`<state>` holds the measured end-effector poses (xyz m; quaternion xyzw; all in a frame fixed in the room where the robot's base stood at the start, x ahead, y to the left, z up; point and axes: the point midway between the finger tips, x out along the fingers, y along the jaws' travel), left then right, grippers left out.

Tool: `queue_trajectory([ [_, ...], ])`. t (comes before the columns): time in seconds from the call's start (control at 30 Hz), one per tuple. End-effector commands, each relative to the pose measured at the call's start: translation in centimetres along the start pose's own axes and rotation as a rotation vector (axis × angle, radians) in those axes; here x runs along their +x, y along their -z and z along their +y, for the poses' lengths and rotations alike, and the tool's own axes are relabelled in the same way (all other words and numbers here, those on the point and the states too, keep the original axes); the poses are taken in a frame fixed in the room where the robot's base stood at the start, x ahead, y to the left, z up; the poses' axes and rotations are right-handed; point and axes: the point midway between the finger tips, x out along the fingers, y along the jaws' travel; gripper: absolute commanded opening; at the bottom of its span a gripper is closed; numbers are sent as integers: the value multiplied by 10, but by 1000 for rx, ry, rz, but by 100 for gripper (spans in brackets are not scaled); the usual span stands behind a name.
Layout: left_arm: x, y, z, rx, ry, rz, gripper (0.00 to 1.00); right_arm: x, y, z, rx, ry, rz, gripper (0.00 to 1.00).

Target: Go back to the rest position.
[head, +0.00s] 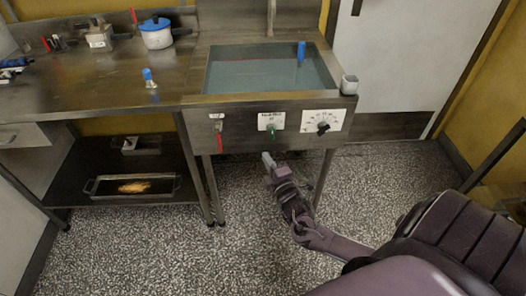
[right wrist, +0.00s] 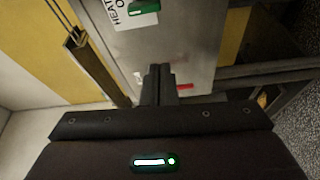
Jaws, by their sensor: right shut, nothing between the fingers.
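My right gripper (head: 268,160) reaches up from the lower right in the head view, just below the front panel of the steel tank unit. In the right wrist view my right gripper (right wrist: 160,70) has its fingers together with nothing between them. The tank unit (head: 190,120) has a front panel with a red lever (head: 219,137), a green switch (head: 271,131) and a dial (head: 323,127). The gripper appears apart from these controls. My left gripper is not in view.
A steel table (head: 100,95) on the left holds a blue-lidded pot (head: 157,36) and a blue-topped item (head: 149,77). A tray (head: 95,187) sits on its lower shelf. A grey cup (head: 349,84) is at the tank's right corner. The speckled floor (head: 150,250) is open in front.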

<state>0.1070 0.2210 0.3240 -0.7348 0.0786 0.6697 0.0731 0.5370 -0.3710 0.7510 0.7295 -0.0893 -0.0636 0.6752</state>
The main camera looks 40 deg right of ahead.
Motion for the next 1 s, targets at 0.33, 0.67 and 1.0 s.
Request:
queue_trajectory([
  [0.33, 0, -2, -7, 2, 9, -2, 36, -7, 0, 1, 0, -1, -1, 0],
  [0.67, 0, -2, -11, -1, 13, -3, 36, -7, 0, 0, 0, -1, -1, 0],
  [1.0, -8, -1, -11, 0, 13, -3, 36, -58, -22, -127, 210, 326, -108, 0],
])
